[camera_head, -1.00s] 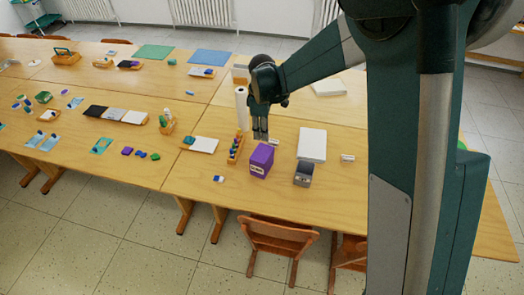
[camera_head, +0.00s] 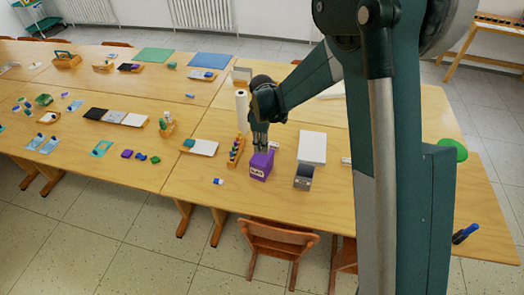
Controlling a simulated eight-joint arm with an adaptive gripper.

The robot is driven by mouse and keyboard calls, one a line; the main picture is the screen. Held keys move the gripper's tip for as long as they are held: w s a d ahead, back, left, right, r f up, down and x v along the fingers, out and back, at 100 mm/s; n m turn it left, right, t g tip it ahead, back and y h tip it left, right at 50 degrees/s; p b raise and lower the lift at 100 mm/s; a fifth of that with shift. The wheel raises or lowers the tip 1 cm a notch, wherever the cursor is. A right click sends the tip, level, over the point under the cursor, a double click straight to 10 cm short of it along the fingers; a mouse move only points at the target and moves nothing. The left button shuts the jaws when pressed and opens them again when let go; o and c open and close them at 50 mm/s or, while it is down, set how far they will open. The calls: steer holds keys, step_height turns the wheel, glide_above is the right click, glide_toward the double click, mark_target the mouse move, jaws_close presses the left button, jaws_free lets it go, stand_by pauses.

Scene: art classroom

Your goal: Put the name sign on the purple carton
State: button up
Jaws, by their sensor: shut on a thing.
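The purple carton (camera_head: 259,169) stands upright on the near table, with a pale label with dark lettering on its front. My gripper (camera_head: 260,149) points down at the carton's top, with its fingertips at or just above the top face. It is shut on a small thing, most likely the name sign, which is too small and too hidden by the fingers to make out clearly. I cannot tell whether the held thing touches the carton.
A wooden rack of bottles (camera_head: 236,151) stands close left of the carton, with a white paper roll (camera_head: 242,110) behind it. A grey box (camera_head: 304,177) and a white pad (camera_head: 312,147) are to the right. A small blue-and-white item (camera_head: 218,182) lies front left.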

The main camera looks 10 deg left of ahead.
steer(key=shift+f, duration=1.5)
steer(key=shift+f, duration=0.15)
steer(key=o, duration=0.8)
steer(key=shift+c, duration=0.2)
steer(key=shift+r, duration=6.15)
steer(key=shift+d+r, duration=0.1)
